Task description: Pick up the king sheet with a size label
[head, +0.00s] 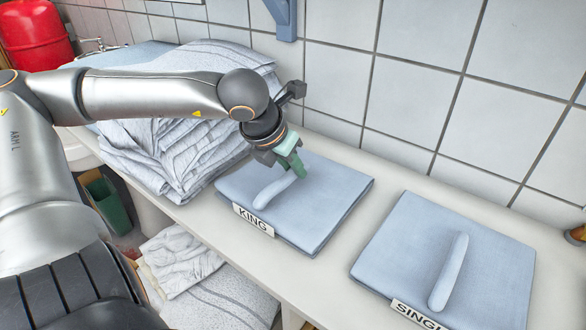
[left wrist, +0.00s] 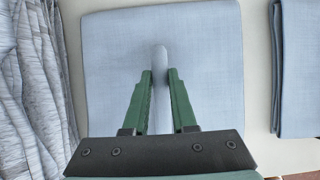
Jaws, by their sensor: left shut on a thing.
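The king sheet (head: 325,218) is a folded blue square lying flat on the counter, with a white label (head: 253,220) reading KING at its front edge. A raised pale blue ridge (head: 270,194) runs along its top. My left gripper (head: 298,170) reaches down over the sheet and is shut on the far part of this ridge. In the left wrist view the king sheet (left wrist: 112,55) fills the middle, and the green fingers stand on either side of the ridge (left wrist: 160,58). The label is not seen there. My right gripper is not in view.
A second folded blue sheet (head: 405,235), labelled SINGLE in part, lies to the right with a gap of bare counter (head: 345,262) between. A pile of striped cloth (head: 165,155) stands at the left. The tiled wall (head: 420,95) rises close behind. More cloth lies below the counter.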

